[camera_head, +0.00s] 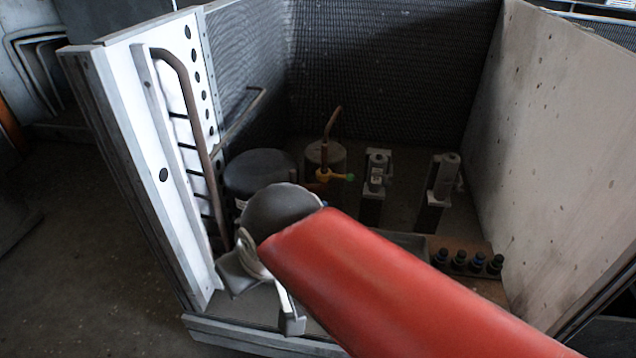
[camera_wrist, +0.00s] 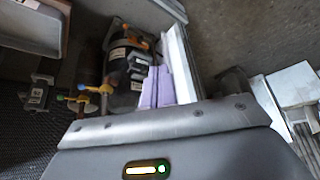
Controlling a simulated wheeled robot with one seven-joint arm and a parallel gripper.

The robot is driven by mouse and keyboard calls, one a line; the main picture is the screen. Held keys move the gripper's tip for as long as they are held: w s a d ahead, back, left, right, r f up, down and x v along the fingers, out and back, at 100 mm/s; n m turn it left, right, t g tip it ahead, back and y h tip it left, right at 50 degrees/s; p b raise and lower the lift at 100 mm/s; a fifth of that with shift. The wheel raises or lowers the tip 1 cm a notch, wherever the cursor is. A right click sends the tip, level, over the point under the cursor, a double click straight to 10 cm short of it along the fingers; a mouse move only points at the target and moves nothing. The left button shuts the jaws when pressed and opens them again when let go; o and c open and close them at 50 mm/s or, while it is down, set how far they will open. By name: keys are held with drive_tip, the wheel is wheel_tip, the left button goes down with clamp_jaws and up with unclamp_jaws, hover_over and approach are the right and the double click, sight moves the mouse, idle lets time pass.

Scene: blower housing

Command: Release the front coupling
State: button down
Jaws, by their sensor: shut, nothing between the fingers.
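My gripper (camera_head: 291,316) is low at the front of the housing, partly behind my red forearm in the head view. Its fingers look shut, with nothing seen between them. Two grey clamp-like fittings stand on dark posts deeper inside, a left one (camera_head: 377,172) and a right one (camera_head: 443,178). Both are apart from my gripper. One such fitting (camera_wrist: 38,95) also shows at the left of the wrist view. I cannot tell which part is the front coupling; my arm hides some of the housing floor.
A white side panel (camera_head: 125,130) with a bent copper pipe (camera_head: 190,100) stands at the left. Behind my wrist are a black tank (camera_head: 257,170) and a yellow valve (camera_head: 328,175). Dark caps (camera_head: 459,260) sit on a brown block at right. A pale wall (camera_head: 545,130) closes the right.

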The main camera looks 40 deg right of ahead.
drive_tip(key=w+d+r+m+g+h+b, duration=0.1)
drive_tip(key=w+d+r+m+g+b, duration=0.2)
drive_tip(key=w+d, duration=0.35)
drive_tip(key=w+d+m+g+y, duration=0.1)
drive_tip(key=w+d+m, duration=0.3)
drive_tip(key=d, duration=0.7)
drive_tip(key=w+d+m+g+y+b, duration=0.1)
drive_tip(key=w+d+m, duration=0.4)
drive_tip(key=d, duration=0.6)
drive_tip(key=shift+w+d+f+g+y, duration=0.2)
drive_tip(key=shift+f+g+y, duration=0.35)
drive_tip(key=shift+g, duration=0.35)
drive_tip(key=shift+s+b, duration=0.1)
drive_tip(key=shift+b, duration=0.2)
drive_tip(key=b+x, duration=0.3)
drive_tip(key=x, duration=0.7)
